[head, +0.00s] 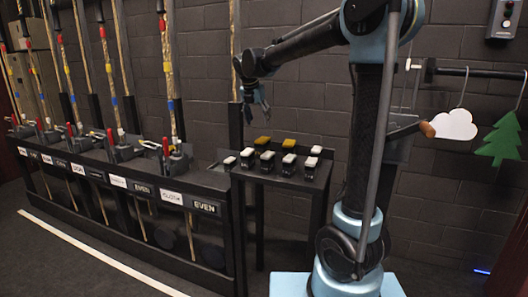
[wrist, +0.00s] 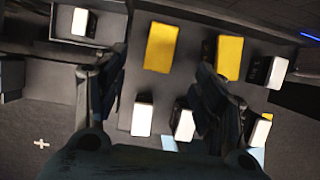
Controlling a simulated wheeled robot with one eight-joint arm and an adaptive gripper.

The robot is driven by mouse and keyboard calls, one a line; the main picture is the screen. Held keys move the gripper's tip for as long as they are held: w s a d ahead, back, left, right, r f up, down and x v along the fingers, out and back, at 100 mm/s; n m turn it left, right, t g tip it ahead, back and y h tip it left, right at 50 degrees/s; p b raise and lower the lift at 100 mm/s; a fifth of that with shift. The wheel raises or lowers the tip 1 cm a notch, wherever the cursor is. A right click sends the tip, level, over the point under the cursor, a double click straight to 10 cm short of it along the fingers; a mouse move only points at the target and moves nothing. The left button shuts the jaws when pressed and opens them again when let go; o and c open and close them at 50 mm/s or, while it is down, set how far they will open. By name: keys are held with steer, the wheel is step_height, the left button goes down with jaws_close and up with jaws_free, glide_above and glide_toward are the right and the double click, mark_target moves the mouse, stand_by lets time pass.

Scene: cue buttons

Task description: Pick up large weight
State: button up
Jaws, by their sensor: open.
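Several small black weights with coloured tops stand on a small dark table (head: 317,188) in the head view. Two have yellow tops: the left yellow one (head: 263,142) and the right yellow one (head: 289,143). In the wrist view the left yellow top (wrist: 160,47) and the right yellow top (wrist: 230,57) look larger than the white ones. White-topped weights stand around them, such as a front one (wrist: 142,115). I cannot read which is called large. My gripper (head: 258,110) hangs above the table's left part, open and empty; its fingers (wrist: 155,85) spread over the weights.
A rope-and-lever rack (head: 110,180) with labels stands left of the table. A white block (head: 229,160) sits at the rack's right end. A grey brick wall is behind. A cloud (head: 455,124) and green tree cut-out (head: 502,141) hang at right. The foreground floor is clear.

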mark_target(263, 139)
steer(key=x, duration=1.2)
steer(key=shift+d+f, duration=0.1)
steer(key=shift+f, duration=0.05)
jaws_close()
